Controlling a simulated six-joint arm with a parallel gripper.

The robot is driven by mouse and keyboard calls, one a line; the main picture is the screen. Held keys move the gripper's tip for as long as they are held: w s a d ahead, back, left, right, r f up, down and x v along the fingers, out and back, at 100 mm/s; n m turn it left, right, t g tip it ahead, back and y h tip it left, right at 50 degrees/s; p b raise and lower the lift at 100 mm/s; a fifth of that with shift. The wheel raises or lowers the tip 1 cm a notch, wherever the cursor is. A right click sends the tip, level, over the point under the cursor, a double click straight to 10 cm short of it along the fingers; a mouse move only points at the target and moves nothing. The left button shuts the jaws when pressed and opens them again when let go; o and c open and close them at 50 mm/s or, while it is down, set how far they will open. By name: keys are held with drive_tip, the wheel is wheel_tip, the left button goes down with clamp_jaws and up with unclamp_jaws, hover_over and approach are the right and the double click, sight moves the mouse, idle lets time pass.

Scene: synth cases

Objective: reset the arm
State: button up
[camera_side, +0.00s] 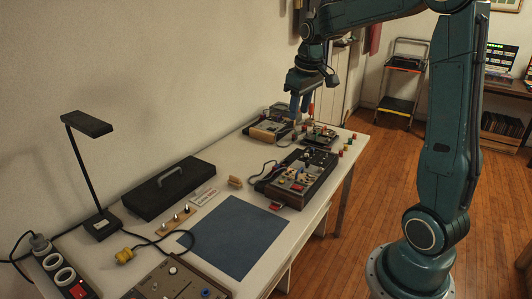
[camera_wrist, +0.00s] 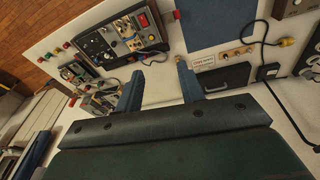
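My gripper (camera_side: 300,101) is raised above the far part of the white table (camera_side: 222,156) in the side view, over the devices there. In the wrist view my gripper (camera_wrist: 160,80) shows two blue fingers spread well apart. Nothing is between them, so it is open and empty. The fingers appear clear of the table and the devices below.
A control box (camera_side: 300,178) with knobs stands near the table's right edge. Smaller devices (camera_side: 270,128) stand at the far end. A blue mat (camera_side: 233,235) lies bare at the front. A black case (camera_side: 168,187) and a desk lamp (camera_side: 88,124) are on the left.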

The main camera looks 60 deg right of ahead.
drive_tip(key=s+a+r+t, duration=0.2)
drive_tip(key=s+a+r, duration=0.2)
drive_tip(key=s+a, duration=0.7)
drive_tip(key=s+a+f+n+t+y, duration=0.1)
drive_tip(key=s+a+f, duration=0.1)
drive_tip(key=s+a, duration=0.6)
drive_tip(key=shift+a+f+n, duration=0.2)
drive_tip(key=shift+a+n, duration=0.1)
drive_tip(key=shift+a, duration=0.05)
